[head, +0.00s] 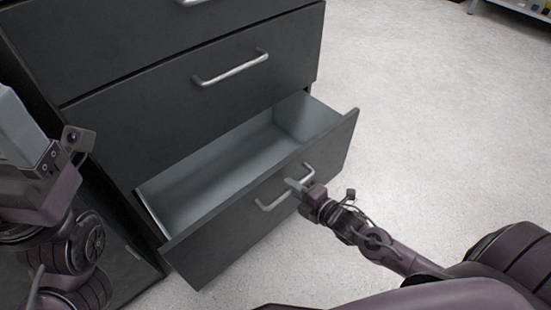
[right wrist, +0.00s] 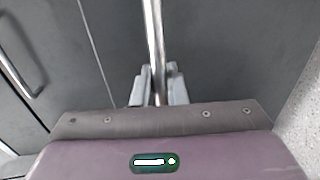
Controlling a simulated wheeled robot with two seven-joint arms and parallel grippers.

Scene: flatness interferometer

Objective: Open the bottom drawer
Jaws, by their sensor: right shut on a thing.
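The bottom drawer (head: 262,225) of a dark grey cabinet stands pulled out, and its light grey inside looks empty. Its silver bar handle (head: 272,205) is on the front panel. My right gripper (head: 294,186) is shut on this handle near its middle. In the right wrist view the handle (right wrist: 153,45) runs between the two fingers of my right gripper (right wrist: 158,88). My left arm shows at the left edge in the head view, but its fingertips are out of the picture.
Above the open drawer is a closed drawer (head: 190,95) with its own silver handle (head: 231,69). Pale speckled floor (head: 430,130) lies clear to the right of the cabinet. A shelf edge (head: 510,8) shows at the far top right.

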